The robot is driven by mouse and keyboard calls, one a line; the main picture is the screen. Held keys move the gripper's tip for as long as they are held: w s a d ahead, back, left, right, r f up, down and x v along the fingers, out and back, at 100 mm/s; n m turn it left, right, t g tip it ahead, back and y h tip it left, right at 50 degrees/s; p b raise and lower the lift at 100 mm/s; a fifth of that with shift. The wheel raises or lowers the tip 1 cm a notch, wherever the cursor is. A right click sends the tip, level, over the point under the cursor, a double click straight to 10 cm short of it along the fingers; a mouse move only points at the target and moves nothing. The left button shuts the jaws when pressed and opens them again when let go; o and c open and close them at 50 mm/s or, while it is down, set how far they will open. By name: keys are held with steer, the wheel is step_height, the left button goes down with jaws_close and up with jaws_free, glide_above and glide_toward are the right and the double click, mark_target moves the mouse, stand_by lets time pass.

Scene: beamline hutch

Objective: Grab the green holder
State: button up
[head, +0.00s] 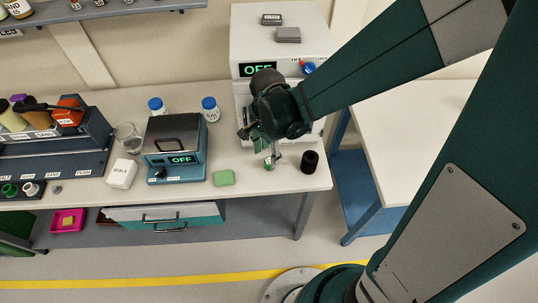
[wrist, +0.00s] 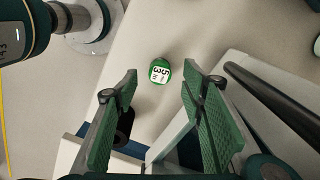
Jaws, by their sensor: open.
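The green holder (wrist: 160,66) is a small green cylinder with a white label bearing dark characters. In the wrist view it stands on the white bench, between and just beyond the fingertips of my gripper (wrist: 160,82). My gripper is open, its green-padded fingers apart with nothing between them. In the head view my gripper (head: 264,147) points down over the bench's right part. The green holder (head: 269,164) shows there just below the fingers, partly hidden by them. I cannot tell whether the fingers touch it.
A black cylinder (head: 310,162) stands to the right, near the bench edge. A white instrument (head: 279,45) stands behind my gripper.

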mark_target(269, 161)
steer(key=shift+f, duration=0.4)
steer(key=shift+f, duration=0.15)
steer(key=shift+w+d+f+b, duration=0.1)
steer(key=shift+f+b, duration=0.15)
steer(key=shift+f, duration=1)
steer(key=shift+d+f+b, duration=0.1)
steer(key=shift+f+b, duration=0.1)
steer(key=shift+f, duration=1.05)
steer(key=shift+c, duration=0.5)
steer(key=c, duration=0.9)
